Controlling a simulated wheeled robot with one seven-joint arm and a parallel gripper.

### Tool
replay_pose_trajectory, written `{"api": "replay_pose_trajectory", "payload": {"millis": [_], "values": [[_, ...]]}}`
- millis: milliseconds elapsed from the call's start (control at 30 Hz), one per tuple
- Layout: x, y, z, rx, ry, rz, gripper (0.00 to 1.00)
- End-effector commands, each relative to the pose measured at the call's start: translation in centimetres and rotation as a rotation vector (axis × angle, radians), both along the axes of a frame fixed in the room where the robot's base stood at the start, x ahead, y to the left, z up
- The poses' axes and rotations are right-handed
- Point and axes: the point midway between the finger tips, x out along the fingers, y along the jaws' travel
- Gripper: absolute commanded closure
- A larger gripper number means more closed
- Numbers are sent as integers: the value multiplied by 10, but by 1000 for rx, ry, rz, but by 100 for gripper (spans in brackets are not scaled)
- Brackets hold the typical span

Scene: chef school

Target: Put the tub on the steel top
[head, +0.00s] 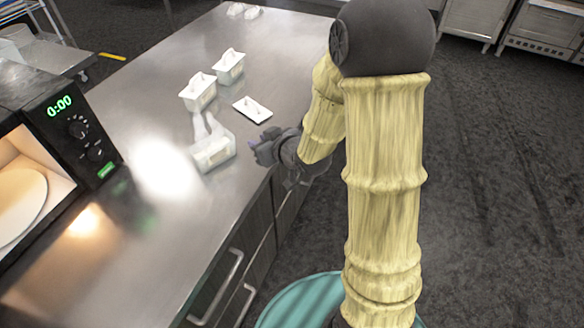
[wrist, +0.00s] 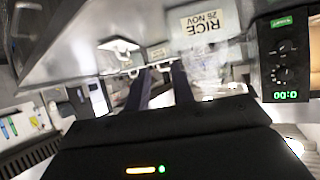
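A pale translucent tub (head: 213,152) with no lid visible on it stands at the near edge of the steel top (head: 165,100). In the wrist view, which is upside down, the tub shows a label (wrist: 206,22) reading RICE 26 NOV. My gripper (head: 257,149) is just right of the tub, at the counter edge. In the wrist view its two dark fingers (wrist: 159,76) are apart, with nothing seen between them. The tub is off to one side of the fingers. I cannot tell whether the nearer finger touches it.
A white lid (head: 252,109) lies flat behind the tub. A microwave (head: 75,125) stands at left. The steel in front of the tub is clear. Drawer handles (head: 216,288) project below.

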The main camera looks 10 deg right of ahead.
Motion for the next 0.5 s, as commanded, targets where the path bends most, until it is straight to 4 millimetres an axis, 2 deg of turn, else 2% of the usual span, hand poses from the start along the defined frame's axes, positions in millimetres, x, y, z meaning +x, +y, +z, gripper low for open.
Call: {"api": "replay_pose_trajectory", "payload": {"millis": [167,267,500], "values": [[-25,-35,-5,-125,169,-128,76],[-49,-54,-8,-179,289,-205,76],[-124,-84,-7,-230,599,-359,76]]}}
